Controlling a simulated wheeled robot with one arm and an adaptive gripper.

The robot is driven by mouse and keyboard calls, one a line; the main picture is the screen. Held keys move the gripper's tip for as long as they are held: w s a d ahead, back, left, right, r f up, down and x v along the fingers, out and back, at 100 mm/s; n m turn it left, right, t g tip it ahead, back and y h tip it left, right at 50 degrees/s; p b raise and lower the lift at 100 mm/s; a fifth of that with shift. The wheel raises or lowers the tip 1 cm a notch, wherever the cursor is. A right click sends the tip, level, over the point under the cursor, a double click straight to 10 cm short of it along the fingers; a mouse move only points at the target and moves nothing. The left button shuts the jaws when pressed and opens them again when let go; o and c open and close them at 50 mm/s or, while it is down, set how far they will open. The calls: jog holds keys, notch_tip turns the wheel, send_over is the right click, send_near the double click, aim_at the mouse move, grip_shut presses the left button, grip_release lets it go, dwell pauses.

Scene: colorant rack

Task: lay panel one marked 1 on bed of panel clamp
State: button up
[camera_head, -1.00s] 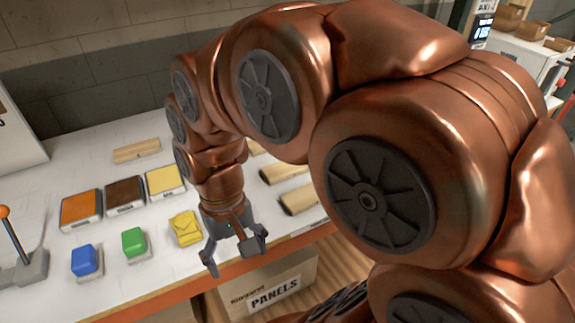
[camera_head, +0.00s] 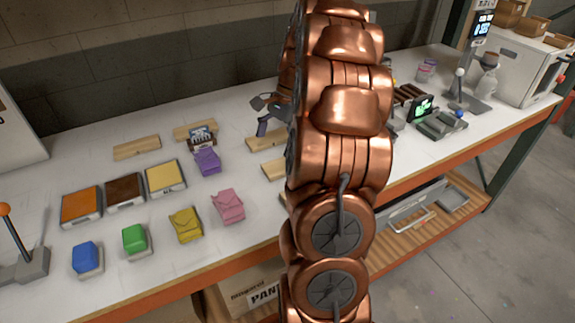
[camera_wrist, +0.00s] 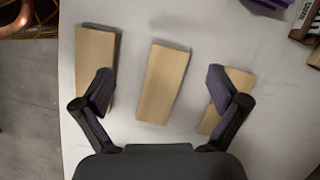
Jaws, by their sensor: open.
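Three plain wooden panels lie side by side in the wrist view: a left panel (camera_wrist: 95,62), a middle panel (camera_wrist: 163,83) and a right panel (camera_wrist: 232,92). No number can be read on any of them, so I cannot tell which is panel one. My gripper (camera_wrist: 160,90) is open and empty above them, its fingers spread to either side of the middle panel. In the head view my gripper (camera_head: 265,115) shows beside my arm, over a pale panel (camera_head: 265,140). A grey device with a green screen (camera_head: 440,120) stands right of my arm; I cannot tell if it is the panel clamp.
Orange, brown and yellow-topped blocks (camera_head: 124,193) stand on the bench at left. Blue, green, yellow, pink (camera_head: 228,205) and purple (camera_head: 207,162) items sit around them. More wooden pieces (camera_head: 137,148) lie further back. My arm hides the bench's middle.

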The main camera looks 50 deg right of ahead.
aim_at(274, 170)
jog(key=d+m, duration=0.1)
jog(key=d, duration=0.2)
jog(key=d+f+m, duration=0.1)
jog(key=d, duration=0.2)
jog(key=s+d+f+m, duration=0.1)
jog(key=d, duration=0.1)
jog(key=shift+d+f+t, duration=0.15)
jog(key=shift+d+t, duration=0.25)
jog(key=shift+p+x, duration=1.55)
jog(key=shift+x, duration=2.35)
jog(key=shift+s, duration=0.1)
jog(key=shift+c, duration=0.2)
jog(key=c, duration=1.4)
